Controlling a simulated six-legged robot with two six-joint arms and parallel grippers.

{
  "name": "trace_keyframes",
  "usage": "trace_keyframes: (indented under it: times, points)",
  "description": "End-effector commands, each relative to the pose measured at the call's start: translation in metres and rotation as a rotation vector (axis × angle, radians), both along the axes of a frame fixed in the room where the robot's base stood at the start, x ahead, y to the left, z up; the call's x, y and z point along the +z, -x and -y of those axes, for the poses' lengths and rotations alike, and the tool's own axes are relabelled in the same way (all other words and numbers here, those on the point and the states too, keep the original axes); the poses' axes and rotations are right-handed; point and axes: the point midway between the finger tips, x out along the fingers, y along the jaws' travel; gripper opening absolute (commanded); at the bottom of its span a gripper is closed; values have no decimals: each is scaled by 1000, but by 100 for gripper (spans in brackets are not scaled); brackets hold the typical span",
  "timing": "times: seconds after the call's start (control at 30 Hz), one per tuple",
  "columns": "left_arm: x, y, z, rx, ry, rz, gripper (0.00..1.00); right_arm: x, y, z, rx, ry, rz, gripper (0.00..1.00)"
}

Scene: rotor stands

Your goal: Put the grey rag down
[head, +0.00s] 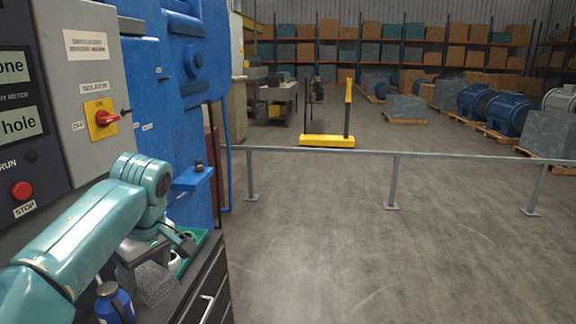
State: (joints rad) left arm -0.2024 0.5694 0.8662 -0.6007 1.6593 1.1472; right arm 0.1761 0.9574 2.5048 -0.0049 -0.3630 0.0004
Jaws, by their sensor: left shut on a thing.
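The grey rag (155,285) shows as a crumpled grey patch just below my left gripper (158,258), over the top of a dark drawer cabinet (214,283). My left arm comes in from the lower left and bends down at the wrist. The left gripper is shut on the rag, though the jaws are partly hidden. I cannot tell whether the rag's lower part touches the cabinet top. My right gripper is not in view.
A blue bottle (114,304) stands left of the rag. A green tray (197,243) with a whitish item lies behind the gripper. A grey control panel (92,75) and blue machine (188,120) rise behind. A grey rail (396,154) crosses the open floor to the right.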

Motion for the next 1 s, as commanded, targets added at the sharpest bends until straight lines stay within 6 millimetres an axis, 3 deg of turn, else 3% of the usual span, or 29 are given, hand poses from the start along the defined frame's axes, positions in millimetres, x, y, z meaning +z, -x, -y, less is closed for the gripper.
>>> trace_keyframes:
  times: [0.37,0.53,0.8,1.0]
  points:
    - [-60,-9,2,-256,1,-5,32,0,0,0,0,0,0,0]
    - [-104,-3,12,-439,1,-8,32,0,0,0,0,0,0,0]
    - [-192,42,44,-833,3,-7,32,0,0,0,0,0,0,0]
    - [-226,75,63,-1001,1,-2,32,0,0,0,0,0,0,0]
